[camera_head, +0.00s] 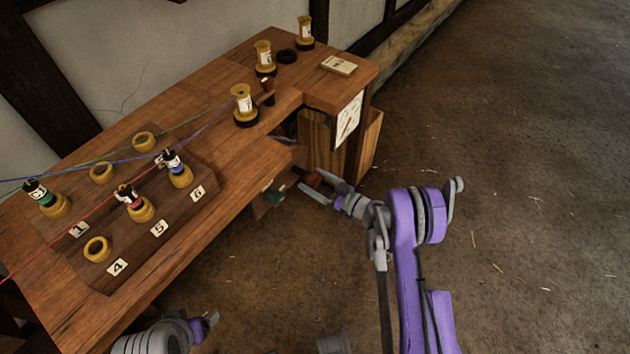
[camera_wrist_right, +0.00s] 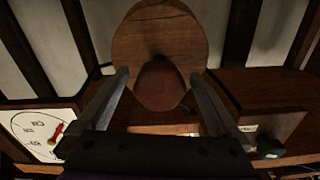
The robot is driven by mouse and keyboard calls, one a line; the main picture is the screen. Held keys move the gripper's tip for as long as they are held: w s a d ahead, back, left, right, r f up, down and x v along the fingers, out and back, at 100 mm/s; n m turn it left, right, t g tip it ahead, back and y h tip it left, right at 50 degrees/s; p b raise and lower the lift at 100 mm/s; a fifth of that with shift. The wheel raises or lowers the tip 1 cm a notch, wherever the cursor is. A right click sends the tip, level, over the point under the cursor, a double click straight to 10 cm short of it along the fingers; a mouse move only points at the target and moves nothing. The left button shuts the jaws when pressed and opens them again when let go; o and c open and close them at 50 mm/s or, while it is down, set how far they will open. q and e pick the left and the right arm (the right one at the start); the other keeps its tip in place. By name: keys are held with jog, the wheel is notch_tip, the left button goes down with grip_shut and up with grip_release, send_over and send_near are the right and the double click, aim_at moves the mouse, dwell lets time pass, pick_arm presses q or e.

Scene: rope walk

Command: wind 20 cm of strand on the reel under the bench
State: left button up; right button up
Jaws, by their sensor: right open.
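In the right wrist view a round wooden disc (camera_wrist_right: 160,25) with a reddish-brown knob (camera_wrist_right: 160,85) faces me. It looks like the reel's end and handle. My right gripper (camera_wrist_right: 160,76) is open, with one finger on each side of the knob and visible gaps. In the head view my right gripper (camera_head: 318,187) is below the bench (camera_head: 235,175) edge, at the brown knob (camera_head: 311,179). The rest of the reel is hidden under the bench. Part of my left gripper (camera_head: 210,320) shows at the lower left; its fingers are unclear.
A slatted wooden box (camera_head: 368,140) stands under the bench's right end, beside a white card (camera_head: 348,118). Bobbins (camera_head: 181,176) with coloured strands stand on a numbered board (camera_head: 140,258). More bobbins (camera_head: 244,103) stand behind. The floor (camera_head: 510,200) at right is clear.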

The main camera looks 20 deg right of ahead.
jog(key=c, duration=1.4)
jog(key=shift+o, duration=0.2)
